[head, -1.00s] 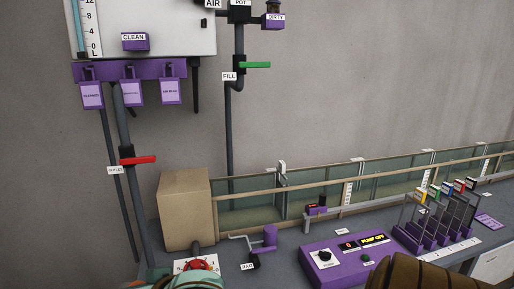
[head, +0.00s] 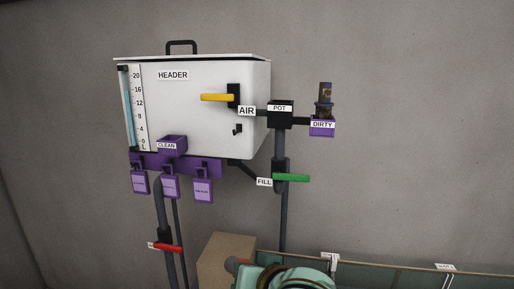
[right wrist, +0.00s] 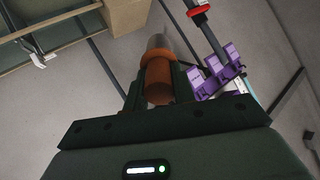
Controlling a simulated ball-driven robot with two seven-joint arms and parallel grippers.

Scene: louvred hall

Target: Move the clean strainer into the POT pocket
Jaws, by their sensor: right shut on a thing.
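In the right wrist view my right gripper (right wrist: 160,88) is shut on an orange cylinder with a grey tip, which looks like the clean strainer (right wrist: 158,75). The purple CLEAN pocket (head: 172,141) on the tank front looks empty. My left gripper is not in view.
A dark, dirty strainer (head: 325,98) stands in the DIRTY pocket (head: 322,129). A yellow AIR handle (head: 217,97), green FILL handle (head: 292,178) and red handle (head: 168,247) stick out. Purple tags (head: 202,190) hang below the tank. A cardboard box (head: 225,258) stands below.

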